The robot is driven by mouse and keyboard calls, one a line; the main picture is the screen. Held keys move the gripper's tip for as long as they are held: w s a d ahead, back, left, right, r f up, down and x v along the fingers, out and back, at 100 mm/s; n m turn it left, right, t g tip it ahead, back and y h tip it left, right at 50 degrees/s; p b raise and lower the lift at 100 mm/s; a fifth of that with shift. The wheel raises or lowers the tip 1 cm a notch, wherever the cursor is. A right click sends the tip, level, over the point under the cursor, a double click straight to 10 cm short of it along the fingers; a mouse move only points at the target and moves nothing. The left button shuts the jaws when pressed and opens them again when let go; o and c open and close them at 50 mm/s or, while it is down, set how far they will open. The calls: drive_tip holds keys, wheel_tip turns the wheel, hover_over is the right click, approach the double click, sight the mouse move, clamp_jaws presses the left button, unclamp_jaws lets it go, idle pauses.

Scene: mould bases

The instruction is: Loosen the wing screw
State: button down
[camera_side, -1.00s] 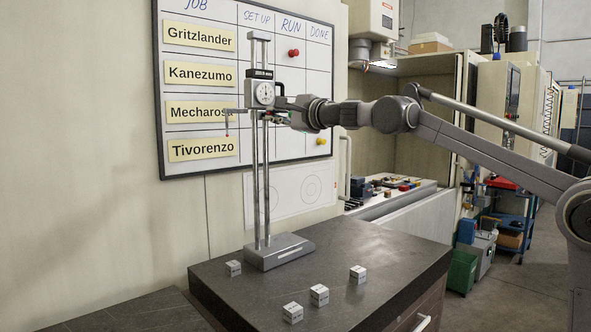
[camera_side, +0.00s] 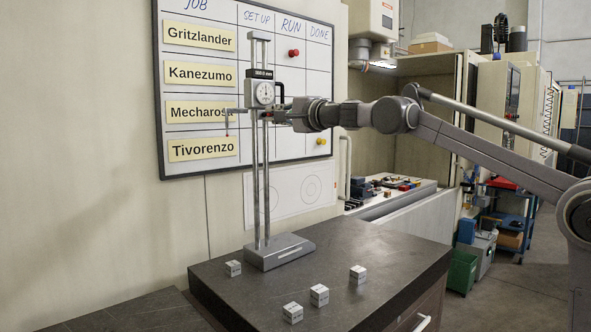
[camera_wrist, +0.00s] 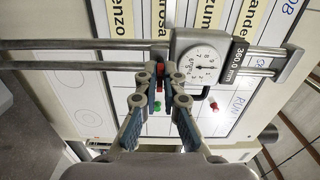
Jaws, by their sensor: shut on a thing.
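A height gauge (camera_side: 262,205) stands upright on the dark stone plate, with two columns, a round dial (camera_side: 264,93) and a carriage near the top. My gripper (camera_side: 274,116) reaches in from the right, level with the lower part of the carriage. In the wrist view, my gripper (camera_wrist: 160,78) has its two blue-grey fingers closed together beside the columns, below the dial (camera_wrist: 203,62). A small reddish part shows between the fingertips, seemingly the wing screw (camera_wrist: 160,72). Its wings are mostly hidden by the fingers.
The stone plate (camera_side: 340,255) carries several small engraved cubes, including one by the gauge base (camera_side: 233,268). A thin probe arm with a red tip (camera_side: 227,135) juts left from the carriage. A whiteboard (camera_side: 285,75) stands close behind.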

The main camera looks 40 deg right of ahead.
drive_tip(key=c, duration=1.5)
unclamp_jaws()
drive_tip(key=shift+s, duration=0.1)
drive_tip(key=s, duration=1.1)
drive_tip(key=shift+s, duration=0.4)
